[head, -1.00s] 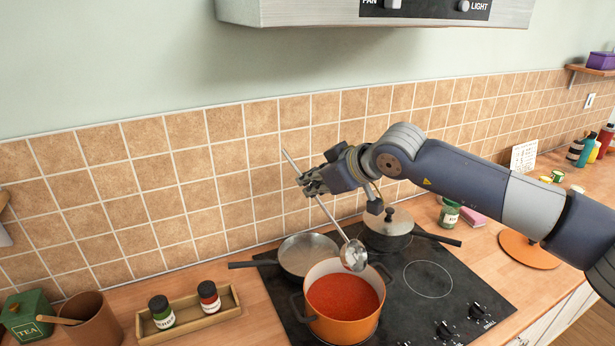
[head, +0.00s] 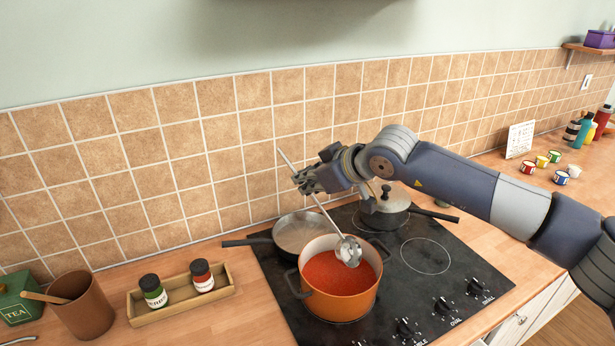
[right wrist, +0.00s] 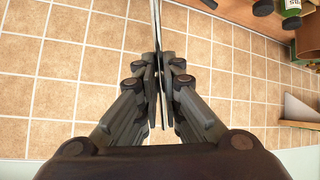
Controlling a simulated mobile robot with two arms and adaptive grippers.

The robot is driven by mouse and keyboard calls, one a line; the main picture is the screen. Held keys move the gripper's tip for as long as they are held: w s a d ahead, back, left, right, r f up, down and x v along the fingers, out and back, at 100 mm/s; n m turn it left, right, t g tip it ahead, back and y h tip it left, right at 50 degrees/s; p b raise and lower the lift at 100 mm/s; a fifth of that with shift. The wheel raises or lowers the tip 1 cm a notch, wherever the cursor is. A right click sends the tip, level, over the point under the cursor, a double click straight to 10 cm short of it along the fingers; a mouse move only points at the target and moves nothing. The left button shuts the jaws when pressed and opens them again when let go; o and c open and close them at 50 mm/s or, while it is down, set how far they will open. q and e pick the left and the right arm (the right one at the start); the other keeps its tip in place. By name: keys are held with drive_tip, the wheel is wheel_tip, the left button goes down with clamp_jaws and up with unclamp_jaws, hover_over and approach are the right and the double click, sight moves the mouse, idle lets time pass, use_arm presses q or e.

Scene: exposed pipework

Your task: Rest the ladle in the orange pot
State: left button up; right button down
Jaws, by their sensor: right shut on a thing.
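The orange pot (head: 341,303) stands on the front left of the black hob, full of red sauce. My right gripper (head: 305,181) is shut on the ladle (head: 326,211) partway along its metal handle, above and behind the pot. The ladle slants down to the right, and its bowl (head: 349,250) is over the pot's opening, near the back of the sauce. I cannot tell whether the bowl touches the sauce. In the right wrist view the fingers (right wrist: 161,75) pinch the thin handle. My left gripper does not show.
A frying pan (head: 294,235) sits behind the pot, and a lidded pan (head: 388,213) sits at the back right of the hob (head: 445,290). A wooden tray (head: 180,306) with two jars and a brown utensil pot (head: 86,309) stand to the left. The tiled wall is close behind.

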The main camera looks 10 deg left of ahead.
wheel_tip(320, 180, down, 10)
drive_tip(key=b, duration=0.9)
drive_tip(key=shift+b, duration=0.3)
drive_tip(key=shift+f, duration=0.1)
drive_tip(key=c, duration=1.7)
unclamp_jaws()
drive_tip(key=v, duration=1.2)
drive_tip(key=shift+s, duration=0.1)
drive_tip(key=shift+f, duration=0.1)
